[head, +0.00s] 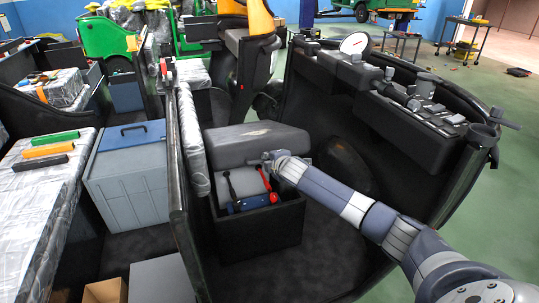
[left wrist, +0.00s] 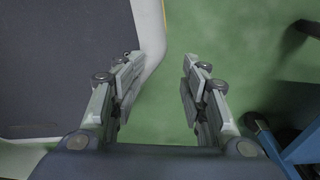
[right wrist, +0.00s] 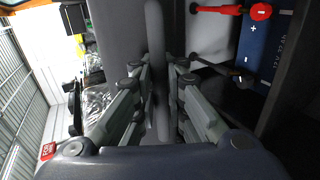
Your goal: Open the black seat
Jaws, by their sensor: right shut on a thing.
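The black seat (head: 255,143) is raised above its dark seat box (head: 262,228) in the head view, so the inside of the box shows. My right gripper (head: 270,160) is at the lower front edge of the seat.
A blue battery (head: 252,203) with a red clamp sits inside the seat box; the battery also shows in the right wrist view (right wrist: 263,50). A dashboard (head: 415,115) with levers is at right. A grey box with a blue lid (head: 125,170) stands left of the dividing panel.

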